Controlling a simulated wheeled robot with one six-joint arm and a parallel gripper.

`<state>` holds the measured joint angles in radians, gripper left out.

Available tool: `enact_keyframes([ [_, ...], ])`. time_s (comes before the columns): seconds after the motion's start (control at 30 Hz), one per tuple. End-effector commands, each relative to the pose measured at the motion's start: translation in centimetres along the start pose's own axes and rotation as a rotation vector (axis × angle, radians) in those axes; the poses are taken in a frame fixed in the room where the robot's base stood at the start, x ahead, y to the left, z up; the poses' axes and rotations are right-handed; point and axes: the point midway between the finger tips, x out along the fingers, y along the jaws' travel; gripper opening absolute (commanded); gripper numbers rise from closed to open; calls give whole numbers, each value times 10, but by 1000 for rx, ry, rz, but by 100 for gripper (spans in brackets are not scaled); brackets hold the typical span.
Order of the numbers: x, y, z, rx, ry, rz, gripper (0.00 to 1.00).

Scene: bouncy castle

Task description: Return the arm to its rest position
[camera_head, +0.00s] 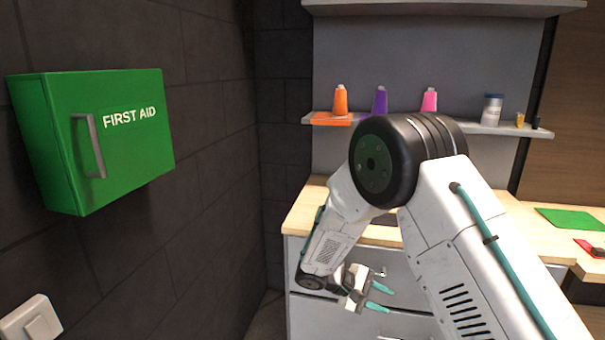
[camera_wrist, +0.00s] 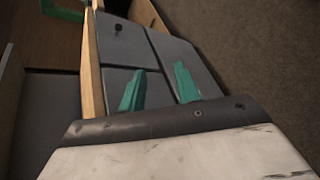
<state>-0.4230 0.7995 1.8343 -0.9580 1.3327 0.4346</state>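My arm shows in the head view, white with a black joint, bent over in front of the counter. My gripper (camera_head: 379,298) hangs at the arm's end, low in front of the grey drawers. Its two teal fingertips stand apart with nothing between them. In the wrist view my gripper (camera_wrist: 159,88) also shows its teal fingers spread and empty, with grey panels beyond them.
A green first aid box (camera_head: 130,135) hangs on the dark wall at left, above a light switch (camera_head: 32,322). A wooden counter (camera_head: 303,212) tops grey drawers (camera_head: 306,313). A shelf (camera_head: 505,130) holds several bottles. A green mat (camera_head: 570,219) lies at right.

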Motion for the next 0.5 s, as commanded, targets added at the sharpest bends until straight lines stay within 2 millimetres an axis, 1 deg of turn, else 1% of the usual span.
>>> enact_keyframes([
  [0.03,-4,10,25,11,-8,-60,33],
  [0.07,-5,12,39,13,-13,-98,33],
  [0.1,-8,16,57,16,-17,-147,33],
  [0.17,-12,20,84,26,-20,-221,33],
  [0.2,-14,22,102,33,-20,-269,33],
  [0.33,-23,25,157,66,-4,-416,33],
  [0.5,-34,24,224,124,43,-592,33],
])
